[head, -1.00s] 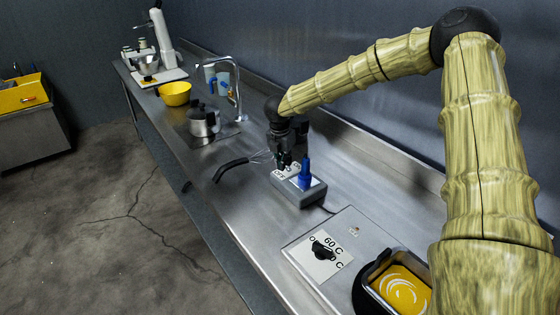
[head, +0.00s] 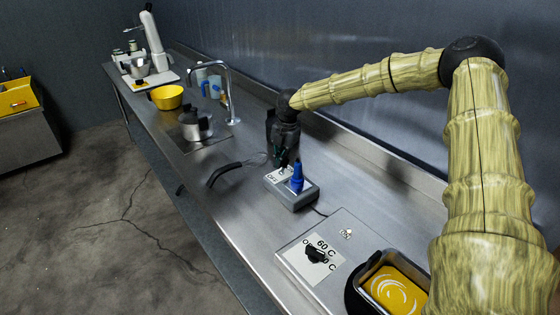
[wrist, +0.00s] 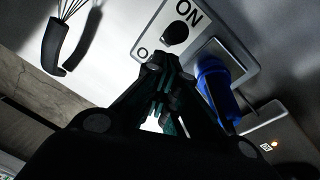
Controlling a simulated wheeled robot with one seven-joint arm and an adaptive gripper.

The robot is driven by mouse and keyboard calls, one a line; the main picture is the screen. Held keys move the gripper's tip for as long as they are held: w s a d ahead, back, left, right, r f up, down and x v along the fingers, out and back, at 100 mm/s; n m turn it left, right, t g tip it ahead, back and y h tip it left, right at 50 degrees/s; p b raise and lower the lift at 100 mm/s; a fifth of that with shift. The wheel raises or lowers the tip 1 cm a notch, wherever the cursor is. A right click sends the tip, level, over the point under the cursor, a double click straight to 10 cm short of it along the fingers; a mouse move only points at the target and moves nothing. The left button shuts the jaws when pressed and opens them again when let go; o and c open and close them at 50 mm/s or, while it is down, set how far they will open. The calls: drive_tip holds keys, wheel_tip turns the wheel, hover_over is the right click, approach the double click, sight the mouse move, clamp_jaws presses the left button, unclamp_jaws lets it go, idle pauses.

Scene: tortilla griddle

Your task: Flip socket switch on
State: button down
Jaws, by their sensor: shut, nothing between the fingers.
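The grey socket box (head: 291,199) lies on the steel counter, with a white ON/OFF plate on top. The wrist view shows its black switch knob (wrist: 176,33) beside the ON lettering; which way it is set I cannot tell. A blue plug (head: 297,178) stands in the socket, and it also shows in the wrist view (wrist: 214,84). My gripper (head: 284,166) points down over the plate end of the box, beside the plug. In the wrist view its closed, empty fingertips (wrist: 164,72) are just below the knob; contact is unclear.
A griddle unit with a 60 C dial (head: 317,254) and a yellow-filled pan (head: 397,288) is at the near right. A whisk (head: 225,171) lies left of the box. A metal pot (head: 194,125), tap (head: 231,95) and yellow bowl (head: 167,97) are farther back.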

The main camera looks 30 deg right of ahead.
drive_tip(key=shift+r, duration=0.35)
wheel_tip(320, 180, up, 11)
drive_tip(key=s+b, duration=0.2)
drive_tip(key=shift+s+a, duration=0.3)
drive_tip(key=shift+a, duration=0.15)
idle(0.3)
drive_tip(key=shift+r, duration=0.15)
drive_tip(key=shift+a, duration=0.1)
